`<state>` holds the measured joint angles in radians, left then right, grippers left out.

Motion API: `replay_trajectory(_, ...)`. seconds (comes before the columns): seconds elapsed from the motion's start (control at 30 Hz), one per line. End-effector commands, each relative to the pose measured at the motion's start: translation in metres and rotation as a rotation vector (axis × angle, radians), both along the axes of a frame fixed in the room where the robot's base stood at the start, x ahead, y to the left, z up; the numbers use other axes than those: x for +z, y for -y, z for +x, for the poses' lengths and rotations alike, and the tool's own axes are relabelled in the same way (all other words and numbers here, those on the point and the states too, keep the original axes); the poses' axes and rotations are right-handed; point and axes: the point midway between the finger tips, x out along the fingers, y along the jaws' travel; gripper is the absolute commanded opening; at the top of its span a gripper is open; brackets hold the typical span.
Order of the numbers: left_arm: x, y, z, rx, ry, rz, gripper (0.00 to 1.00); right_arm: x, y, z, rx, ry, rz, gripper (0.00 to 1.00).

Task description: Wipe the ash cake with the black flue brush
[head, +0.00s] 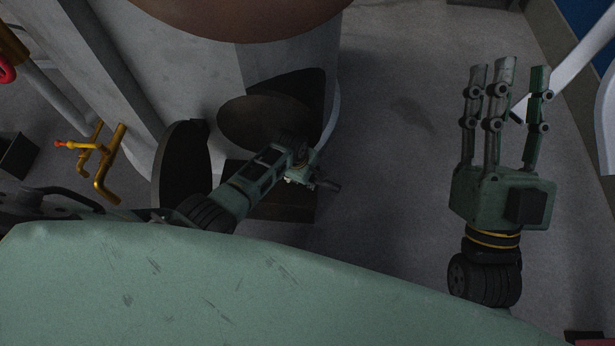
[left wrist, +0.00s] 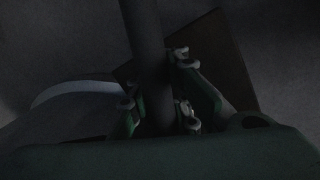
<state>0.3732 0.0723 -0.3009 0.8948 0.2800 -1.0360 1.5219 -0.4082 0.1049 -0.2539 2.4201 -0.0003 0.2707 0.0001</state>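My left gripper (head: 308,168) is at the low opening of a grey cylindrical boiler. In the left wrist view, a dark round rod (left wrist: 148,60) runs between its fingers, which close around it; it looks like the handle of the black flue brush. The bristles are hidden. I cannot make out the ash cake for certain; a dark brown round surface (head: 258,122) shows at the opening, just beyond the gripper. My right gripper (head: 507,80) is open and empty, with its fingers spread, over the floor.
The boiler (head: 205,70) has a black round door (head: 182,165) standing open on the left. A brown square plate (head: 270,207) lies under my left gripper. Yellow pipes (head: 100,155) stand further left. A white curved chair-like frame (head: 575,60) is behind my right gripper. Floor between is clear.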

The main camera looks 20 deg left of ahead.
Motion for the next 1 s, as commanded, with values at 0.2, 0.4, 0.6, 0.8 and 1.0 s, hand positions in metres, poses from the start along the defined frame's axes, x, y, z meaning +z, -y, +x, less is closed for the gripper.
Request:
replay_trajectory(0.2, 0.001, -0.013, 0.0, -0.001, 0.004, 0.01, 0.0, -0.01, -0.001, 0.008, -0.002, -0.065, -0.019, 0.38)
replay_trajectory(0.4, 0.001, -0.021, -0.002, 0.001, 0.005, 0.01, 0.0, -0.021, -0.002, 0.016, -0.006, -0.133, -0.038, 0.38)
replay_trajectory(0.6, 0.001, -0.028, -0.003, -0.001, 0.006, 0.011, 0.0, -0.033, -0.002, 0.023, -0.01, -0.198, -0.057, 0.38)
replay_trajectory(0.8, 0.001, -0.031, -0.004, -0.001, 0.006, 0.01, 0.0, -0.039, -0.002, 0.027, -0.012, -0.231, -0.066, 0.38)
replay_trajectory(1.0, 0.001, -0.031, -0.004, -0.001, 0.006, 0.01, 0.0, -0.039, -0.002, 0.027, -0.012, -0.231, -0.066, 0.38)
